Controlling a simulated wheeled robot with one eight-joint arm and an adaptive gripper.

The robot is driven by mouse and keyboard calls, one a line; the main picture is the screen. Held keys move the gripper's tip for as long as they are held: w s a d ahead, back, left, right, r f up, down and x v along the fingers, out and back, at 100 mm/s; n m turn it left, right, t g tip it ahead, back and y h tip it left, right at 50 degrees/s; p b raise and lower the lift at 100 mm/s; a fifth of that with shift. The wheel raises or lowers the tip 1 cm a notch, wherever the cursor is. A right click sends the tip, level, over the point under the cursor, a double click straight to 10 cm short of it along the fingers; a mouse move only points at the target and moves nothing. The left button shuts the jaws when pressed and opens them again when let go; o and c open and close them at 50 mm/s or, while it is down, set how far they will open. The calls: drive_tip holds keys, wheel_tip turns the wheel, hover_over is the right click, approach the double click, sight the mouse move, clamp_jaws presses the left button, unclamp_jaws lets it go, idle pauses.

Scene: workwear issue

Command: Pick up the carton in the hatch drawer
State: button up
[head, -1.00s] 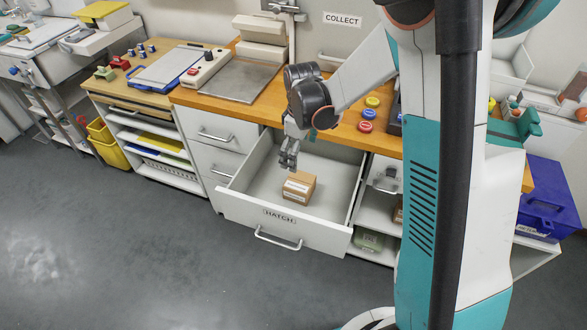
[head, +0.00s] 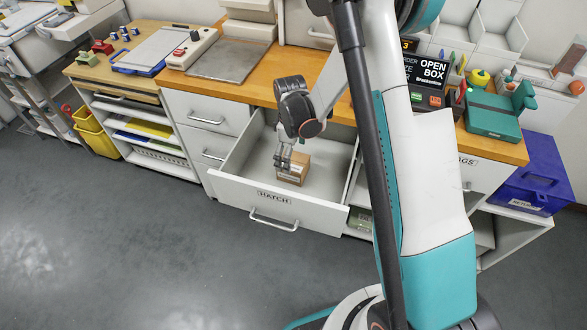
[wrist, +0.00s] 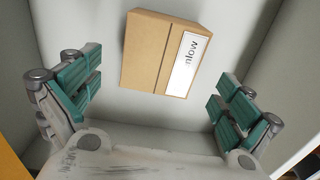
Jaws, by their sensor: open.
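The brown carton (head: 294,170) lies in the open hatch drawer (head: 240,188), toward the drawer's front. In the wrist view the carton (wrist: 146,52) has a white label with black print on one side and sits ahead of the fingers, slightly above the middle of the picture. My gripper (head: 284,160) is open above the drawer, at the carton's left side in the head view, and covers part of it. In the wrist view my gripper's two green-padded fingers (wrist: 160,95) are wide apart, with nothing between them touching the carton.
The wooden counter (head: 262,92) runs behind the drawer, with a metal plate (head: 229,58) on it. Drawer walls surround the carton. A black sign box (head: 428,75), a teal case (head: 495,112) and a blue bin (head: 535,178) stand to the right. The floor in front is clear.

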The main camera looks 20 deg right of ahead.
sight(294, 161)
drive_tip(key=f, duration=0.1)
drive_tip(key=f+b, duration=0.1)
drive_tip(key=f, duration=0.1)
drive_tip(key=f+b, duration=0.1)
drive_tip(key=f, duration=0.1)
drive_tip(key=shift+s+d, duration=0.25)
drive_tip(key=shift+d, duration=0.1)
drive_tip(key=c, duration=1.3)
